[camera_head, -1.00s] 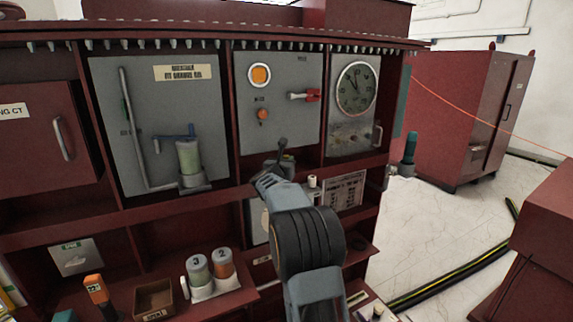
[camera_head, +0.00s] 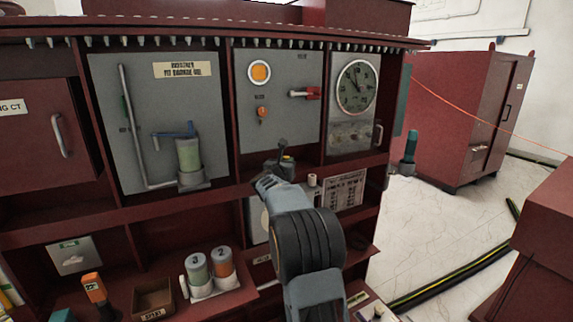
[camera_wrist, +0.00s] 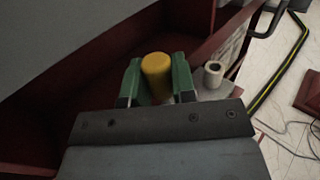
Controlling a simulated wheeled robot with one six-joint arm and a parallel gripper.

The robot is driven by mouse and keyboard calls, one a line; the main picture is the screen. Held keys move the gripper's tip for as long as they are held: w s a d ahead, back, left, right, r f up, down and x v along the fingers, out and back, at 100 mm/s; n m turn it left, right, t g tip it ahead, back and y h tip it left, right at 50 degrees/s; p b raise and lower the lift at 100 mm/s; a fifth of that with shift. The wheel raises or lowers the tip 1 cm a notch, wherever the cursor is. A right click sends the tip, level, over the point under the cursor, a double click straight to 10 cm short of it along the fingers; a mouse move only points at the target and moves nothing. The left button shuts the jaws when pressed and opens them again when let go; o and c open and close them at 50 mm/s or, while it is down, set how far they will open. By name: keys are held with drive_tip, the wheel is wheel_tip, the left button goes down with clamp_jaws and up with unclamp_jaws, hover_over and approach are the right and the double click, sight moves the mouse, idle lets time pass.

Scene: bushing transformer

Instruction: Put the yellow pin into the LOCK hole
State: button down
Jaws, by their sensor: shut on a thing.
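The yellow pin (camera_wrist: 157,76) stands between the green fingers of my gripper (camera_wrist: 158,82) in the wrist view. The fingers are shut on it, one on each side. In the head view my gripper (camera_head: 286,157) is small and dark, below the middle grey panel (camera_head: 281,100) and in front of the shelf edge. The pin is hard to make out there. The panel carries an orange round lamp (camera_head: 259,73), a small orange knob (camera_head: 262,112) and a red handle (camera_head: 306,93). I cannot make out the LOCK hole or read its label.
A white hollow cylinder (camera_wrist: 213,74) stands right of my gripper, also in the head view (camera_head: 312,181). A gauge (camera_head: 356,87) is on the right panel. Numbered canisters (camera_head: 211,272) and an open box (camera_head: 153,300) are lower left. A striped cable (camera_head: 440,282) crosses the floor.

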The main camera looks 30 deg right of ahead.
drive_tip(key=shift+f+b, duration=2.3)
drive_tip(key=shift+b, duration=0.15)
drive_tip(key=c, duration=0.9)
unclamp_jaws()
drive_tip(key=shift+o, duration=0.2)
drive_tip(key=b+v, duration=0.2)
drive_tip(key=v, duration=1.2)
drive_tip(key=shift+d, duration=0.1)
